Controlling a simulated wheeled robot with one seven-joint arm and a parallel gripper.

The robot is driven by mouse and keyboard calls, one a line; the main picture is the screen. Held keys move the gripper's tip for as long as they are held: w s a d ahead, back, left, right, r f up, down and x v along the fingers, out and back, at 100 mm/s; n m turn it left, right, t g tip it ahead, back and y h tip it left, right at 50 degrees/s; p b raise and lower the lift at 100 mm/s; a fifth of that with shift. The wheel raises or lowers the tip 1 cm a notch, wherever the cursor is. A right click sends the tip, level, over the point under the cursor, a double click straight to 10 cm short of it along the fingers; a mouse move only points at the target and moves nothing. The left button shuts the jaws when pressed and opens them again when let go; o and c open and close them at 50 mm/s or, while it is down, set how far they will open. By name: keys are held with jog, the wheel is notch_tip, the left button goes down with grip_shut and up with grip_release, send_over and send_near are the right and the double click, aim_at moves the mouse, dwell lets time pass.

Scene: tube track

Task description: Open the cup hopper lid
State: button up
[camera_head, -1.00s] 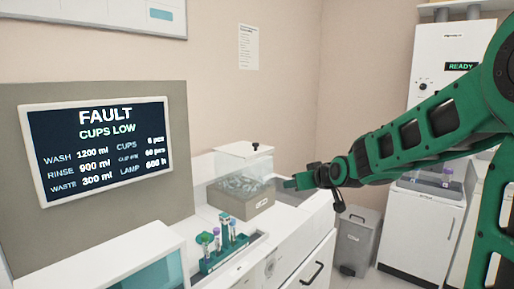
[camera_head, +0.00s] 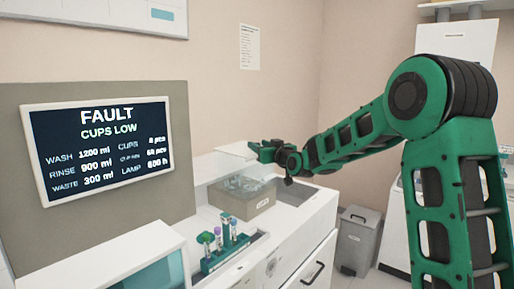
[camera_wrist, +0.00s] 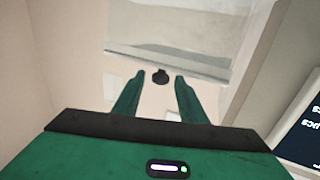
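The white cup hopper lid (camera_head: 233,150) shows as a flat pale panel on the analyzer, left of my gripper (camera_head: 262,150), and looks shut. The lid's black knob (camera_wrist: 160,76) sits between the two green fingertips (camera_wrist: 160,75), with a gap on both sides. My gripper is open and empty. In the head view my gripper hides the knob. I cannot tell how far the fingertips are from the lid surface.
A grey bin of clear cups (camera_head: 250,203) stands just in front of the hopper. A rack of tubes (camera_head: 224,243) is nearer. A screen (camera_head: 100,145) at left reads FAULT, CUPS LOW. A grey waste bin (camera_head: 355,242) stands on the floor at right.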

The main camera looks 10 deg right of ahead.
jog(key=shift+x, duration=1.4)
